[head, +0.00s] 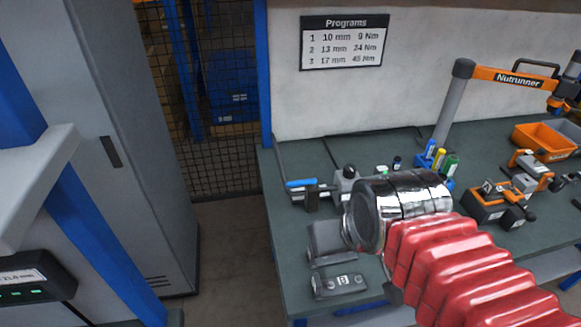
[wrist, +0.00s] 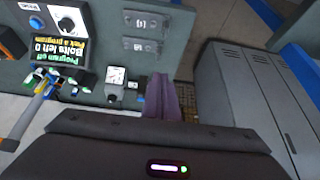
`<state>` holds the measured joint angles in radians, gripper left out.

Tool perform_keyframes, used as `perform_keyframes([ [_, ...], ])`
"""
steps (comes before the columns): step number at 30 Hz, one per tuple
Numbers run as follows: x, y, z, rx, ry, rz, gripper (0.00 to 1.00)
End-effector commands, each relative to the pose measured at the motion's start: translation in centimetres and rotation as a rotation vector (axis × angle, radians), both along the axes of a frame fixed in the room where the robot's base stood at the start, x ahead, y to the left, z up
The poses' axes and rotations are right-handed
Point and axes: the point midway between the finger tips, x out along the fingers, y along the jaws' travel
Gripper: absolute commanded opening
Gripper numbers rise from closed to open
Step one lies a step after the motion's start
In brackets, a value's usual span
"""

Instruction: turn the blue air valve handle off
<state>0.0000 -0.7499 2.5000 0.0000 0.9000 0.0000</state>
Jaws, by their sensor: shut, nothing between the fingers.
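The blue valve handle (head: 301,183) lies roughly level across its dark fitting at the bench's left edge, beside a grey regulator (head: 346,176). In the wrist view, a small piece of blue handle (wrist: 140,99) shows just left of my gripper (wrist: 162,78). The gripper's fingers are shut and empty, and they hide part of what lies behind them. The gauge (wrist: 116,74) shows to their left. I cannot tell whether the fingers touch the handle. In the head view, my chrome wrist and red sleeve are to the right of the handle, and the fingertips are not clearly visible.
Two dark grey boxes (head: 338,284) stand near the bench's front left. Coloured holders (head: 440,160), an orange bin (head: 544,140) and tools are further right. A grey cabinet (head: 120,150) stands left, across a floor gap from the bench (head: 284,235).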

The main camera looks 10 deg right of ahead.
Motion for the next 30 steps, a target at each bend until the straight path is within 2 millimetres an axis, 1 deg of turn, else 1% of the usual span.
perform_keyframes([
  [12, 0.0, 0.0, 0.1, 0.0, 0.0, 0.0, 0.0],
  [17, 0.9, 0.0, 0.5, 0.0, 0.005, 0.0, 0.0],
  [20, 2.1, 0.1, 1.0, 0.001, 0.012, -0.003, 0.0],
  [23, 3.9, 0.2, 1.7, 0.0, 0.023, -0.002, 0.0],
  [30, 9.5, 0.2, 3.1, 0.0, 0.048, -0.002, 0.0],
])
